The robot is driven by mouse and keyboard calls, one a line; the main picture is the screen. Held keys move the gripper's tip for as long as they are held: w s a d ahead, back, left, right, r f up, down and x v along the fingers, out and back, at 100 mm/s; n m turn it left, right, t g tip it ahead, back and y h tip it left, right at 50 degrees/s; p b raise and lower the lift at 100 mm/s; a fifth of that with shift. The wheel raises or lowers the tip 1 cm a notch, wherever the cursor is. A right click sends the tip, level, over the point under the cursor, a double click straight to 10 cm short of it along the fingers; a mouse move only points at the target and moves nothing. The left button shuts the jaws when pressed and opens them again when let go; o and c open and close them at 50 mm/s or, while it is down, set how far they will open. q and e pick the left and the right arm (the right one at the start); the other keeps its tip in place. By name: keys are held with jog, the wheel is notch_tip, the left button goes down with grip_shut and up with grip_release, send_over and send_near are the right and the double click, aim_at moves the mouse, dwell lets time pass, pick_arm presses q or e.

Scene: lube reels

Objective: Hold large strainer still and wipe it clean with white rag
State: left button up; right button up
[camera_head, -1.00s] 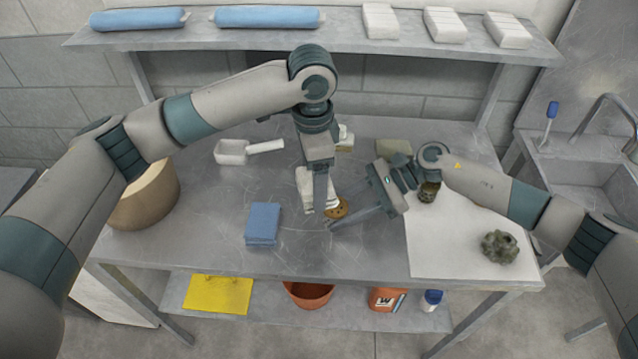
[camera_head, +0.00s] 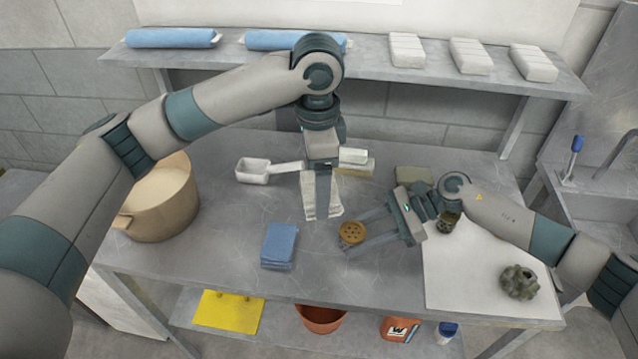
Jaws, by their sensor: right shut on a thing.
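The large strainer (camera_head: 352,233) is a round brown disc with small holes, near the middle of the table. My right gripper (camera_head: 358,230) reaches it from the right and is shut on it, with the holed face showing. The white rag (camera_head: 335,211) hangs or lies in folds around the fingers of my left gripper (camera_head: 322,207), just up and left of the strainer. A small gap shows between rag and strainer. The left fingers point down and are seen nearly edge on, partly against the rag, so their opening and grip are unclear.
Folded blue cloths (camera_head: 279,245) lie front left of the strainer. A large tan pot (camera_head: 160,205) stands at the left, and a white scoop (camera_head: 253,171) lies behind. A white mat (camera_head: 470,275) with a dark knobbed part (camera_head: 519,282) and small dark cup (camera_head: 447,222) is at right.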

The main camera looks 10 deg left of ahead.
jog(key=o, duration=0.9)
jog(key=shift+c, duration=0.2)
jog(key=v, duration=1.2)
jog(key=shift+f, duration=0.1)
